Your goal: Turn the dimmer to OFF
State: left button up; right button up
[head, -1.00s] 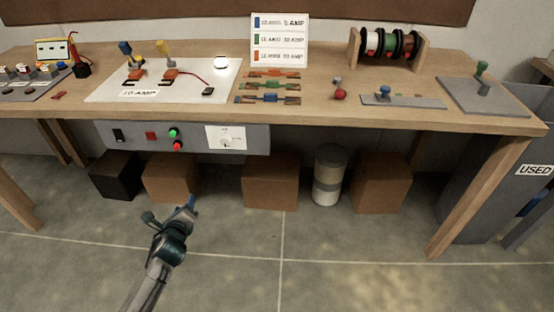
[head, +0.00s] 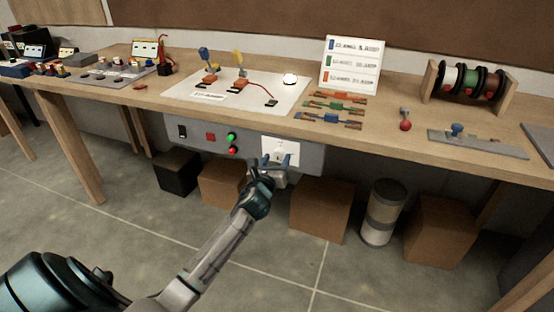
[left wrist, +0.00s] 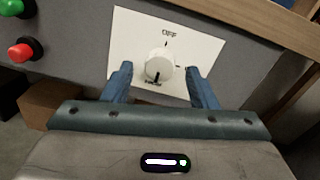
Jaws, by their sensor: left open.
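The dimmer is a white round knob (left wrist: 159,66) on a white plate (left wrist: 205,50) set in the grey panel under the bench. "OFF" is printed above the knob, and the knob's dark mark points down, away from it. In the head view the plate (head: 281,147) is partly covered by my gripper. My left gripper (left wrist: 160,85) is open, with its two blue fingers on either side of the knob's lower part; I cannot tell whether they touch it. It also shows in the head view (head: 276,161). My right gripper is not in view.
Left of the dimmer on the panel are a green button (head: 231,136), a red button (head: 233,149), a red square (head: 210,136) and a black switch (head: 182,131). The wooden bench edge (head: 400,152) overhangs the panel. Boxes (head: 320,207) and a canister (head: 383,212) stand below.

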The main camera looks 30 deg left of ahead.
pick_arm(q)
jog(key=shift+w+a, duration=0.15)
jog(key=shift+w, duration=0.35)
jog(key=shift+c, duration=0.2)
jog(key=c, duration=0.9)
jog(key=shift+c, duration=0.2)
